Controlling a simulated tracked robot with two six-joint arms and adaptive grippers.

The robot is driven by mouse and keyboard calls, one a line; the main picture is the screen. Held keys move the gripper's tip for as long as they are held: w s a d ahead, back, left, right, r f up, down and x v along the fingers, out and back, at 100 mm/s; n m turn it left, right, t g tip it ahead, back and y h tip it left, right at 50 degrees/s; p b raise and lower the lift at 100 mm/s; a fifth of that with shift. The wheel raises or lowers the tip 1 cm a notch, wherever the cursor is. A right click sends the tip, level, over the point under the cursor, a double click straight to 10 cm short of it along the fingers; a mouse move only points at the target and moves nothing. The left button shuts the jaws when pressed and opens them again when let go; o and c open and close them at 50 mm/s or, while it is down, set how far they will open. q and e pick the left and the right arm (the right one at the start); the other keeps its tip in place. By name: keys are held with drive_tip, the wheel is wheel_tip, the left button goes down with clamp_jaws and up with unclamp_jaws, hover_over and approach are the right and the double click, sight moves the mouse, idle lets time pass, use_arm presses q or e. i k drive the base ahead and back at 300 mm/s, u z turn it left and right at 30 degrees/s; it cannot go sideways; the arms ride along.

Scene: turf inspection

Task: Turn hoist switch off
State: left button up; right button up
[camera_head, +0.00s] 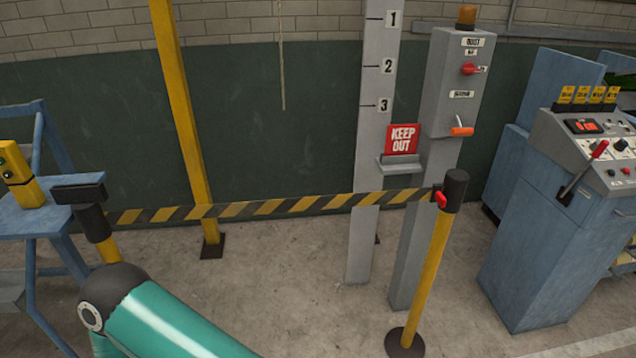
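The hoist switch box (452,55) is a tall grey panel on a grey post, right of centre. Its top label seems to read "HOIST". A red rotary knob (468,69) sits below that label with small markings beside it, too small to read. An amber beacon (467,16) stands on top. Lower on the box is an orange-handled lever (461,131) under another small label. Neither of my grippers is in view; only a teal arm link of mine shows at the lower left, well away from the box.
A black-and-yellow barrier tape (270,207) runs across in front to a yellow post (428,270). A red "KEEP OUT" sign (402,139) stands left of the box. A blue control console (560,215) with levers is at right. A blue bench (35,215) is at left.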

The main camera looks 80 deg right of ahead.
sight(468, 69)
drive_tip(key=u, duration=1.35)
drive_tip(key=i, duration=0.1)
drive_tip(key=z, duration=2.65)
drive_tip(key=i, duration=0.25)
drive_tip(key=z, duration=2.1)
drive_tip(key=k, duration=0.95)
drive_tip(key=z, duration=0.2)
drive_tip(key=i, duration=0.95)
drive_tip(key=u, duration=0.2)
drive_tip(key=k, duration=0.35)
